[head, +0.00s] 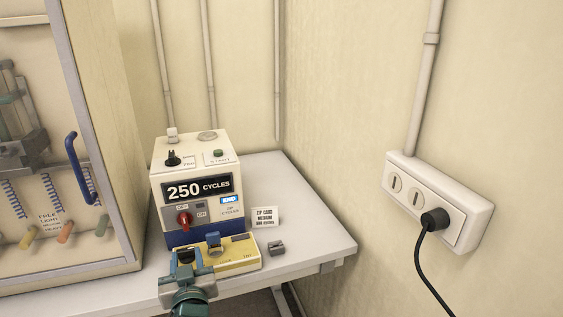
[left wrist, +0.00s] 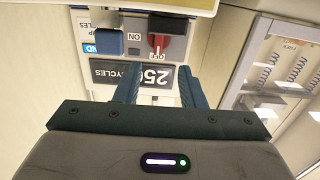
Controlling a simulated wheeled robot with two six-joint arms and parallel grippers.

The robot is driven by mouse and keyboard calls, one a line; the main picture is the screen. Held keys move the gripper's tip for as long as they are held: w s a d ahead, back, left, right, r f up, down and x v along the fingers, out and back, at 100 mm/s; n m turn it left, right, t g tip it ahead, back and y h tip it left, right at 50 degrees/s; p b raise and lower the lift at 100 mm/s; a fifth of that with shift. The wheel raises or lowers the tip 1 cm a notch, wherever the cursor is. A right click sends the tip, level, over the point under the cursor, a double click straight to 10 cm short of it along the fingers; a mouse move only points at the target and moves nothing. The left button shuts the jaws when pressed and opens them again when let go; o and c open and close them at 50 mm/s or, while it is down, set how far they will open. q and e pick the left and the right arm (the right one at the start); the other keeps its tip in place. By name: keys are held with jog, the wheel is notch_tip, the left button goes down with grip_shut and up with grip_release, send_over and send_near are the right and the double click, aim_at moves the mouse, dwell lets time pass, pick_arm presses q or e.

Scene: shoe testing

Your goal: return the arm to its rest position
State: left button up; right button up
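My left gripper (head: 187,270) is at the bottom of the head view, in front of the left part of a testing machine (head: 165,213). In the left wrist view, its two dark teal fingers (left wrist: 160,82) stand apart with nothing seen between them but the machine's front beyond. The machine has a display reading 250 cycles (head: 201,188), a lit blue END label (head: 230,200) and a red knob (head: 184,219). The knob also shows in the left wrist view (left wrist: 158,42), where the picture is upside down. My right gripper is not in view.
A yellow block (head: 236,252) with a blue-topped part (head: 214,241) sits at the machine's front. A small grey piece (head: 276,247) and a card (head: 265,216) are on the white table (head: 310,235). A cabinet (head: 105,130) with a blue handle stands left; a wall socket (head: 405,190) is right.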

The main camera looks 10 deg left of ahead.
pick_arm(q)
jog(key=s+f+m+g+h, duration=0.35)
jog(key=s+f+g, duration=0.25)
jog(key=s+f, duration=0.6)
jog(key=s+d+f+m+g+h, duration=0.1)
jog(key=s+f+m+g+h, duration=0.2)
jog(key=s, duration=0.4)
jog(key=s+d+f+g+h, duration=0.1)
jog(key=s+d+f+g, duration=0.15)
jog(key=s+f, duration=0.45)
jog(key=a+f+g, duration=0.1)
jog(key=a+f, duration=0.1)
jog(key=f, duration=1.2)
jog(key=a+f+g, duration=0.1)
jog(key=a+f, duration=0.1)
jog(key=f, duration=1.2)
jog(key=s+f, duration=1.8)
jog(key=f, duration=0.1)
jog(key=shift+s+a+f+g, duration=0.2)
jog(key=shift+a+f+g, duration=0.15)
jog(key=shift+a+g, duration=0.1)
